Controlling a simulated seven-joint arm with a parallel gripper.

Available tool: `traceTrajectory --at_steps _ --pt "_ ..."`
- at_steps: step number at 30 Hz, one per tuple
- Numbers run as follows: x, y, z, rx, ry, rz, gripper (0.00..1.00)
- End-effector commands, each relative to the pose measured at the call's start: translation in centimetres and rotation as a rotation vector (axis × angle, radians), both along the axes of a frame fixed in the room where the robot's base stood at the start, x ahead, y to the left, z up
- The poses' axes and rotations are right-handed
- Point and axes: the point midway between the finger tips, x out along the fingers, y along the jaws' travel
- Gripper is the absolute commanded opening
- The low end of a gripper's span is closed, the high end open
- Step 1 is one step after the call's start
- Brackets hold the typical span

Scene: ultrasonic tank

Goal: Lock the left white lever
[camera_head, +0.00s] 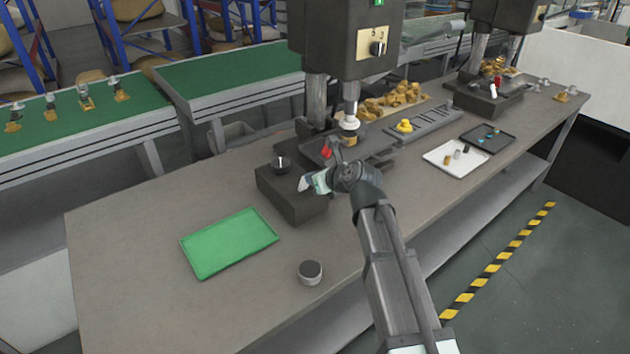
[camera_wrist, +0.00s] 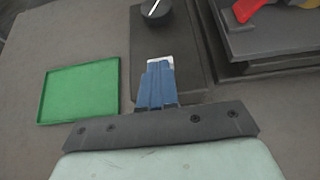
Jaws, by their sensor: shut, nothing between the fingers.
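My gripper (camera_head: 306,184) is shut and empty, over the right side of a dark press base (camera_head: 290,207). In the wrist view its blue fingers (camera_wrist: 158,72) lie together above the dark block. A small white patch (camera_wrist: 168,60) shows at the fingertips; I cannot tell whether it is part of the fingers or a lever. A red lever (camera_head: 326,151) sits by the press behind my gripper, and red also shows at the wrist view's top right (camera_wrist: 250,8). No white lever can be made out for certain.
A black round knob (camera_head: 280,164) stands on the base's left part. A green tray (camera_head: 230,243) and a dark-topped round piece (camera_head: 310,272) lie on the table (camera_head: 130,260). The press column (camera_head: 316,100) rises behind. The table's left side is free.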

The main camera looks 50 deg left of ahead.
Motion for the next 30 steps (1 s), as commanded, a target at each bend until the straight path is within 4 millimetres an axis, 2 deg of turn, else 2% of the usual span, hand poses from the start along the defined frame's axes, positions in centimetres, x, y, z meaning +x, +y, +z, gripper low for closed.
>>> traceTrajectory --at_steps 17,30 --pt "0.1 3.9 1.6 -0.002 0.001 0.001 0.0" --pt "0.0 3.7 2.0 -0.002 0.001 0.001 0.0"
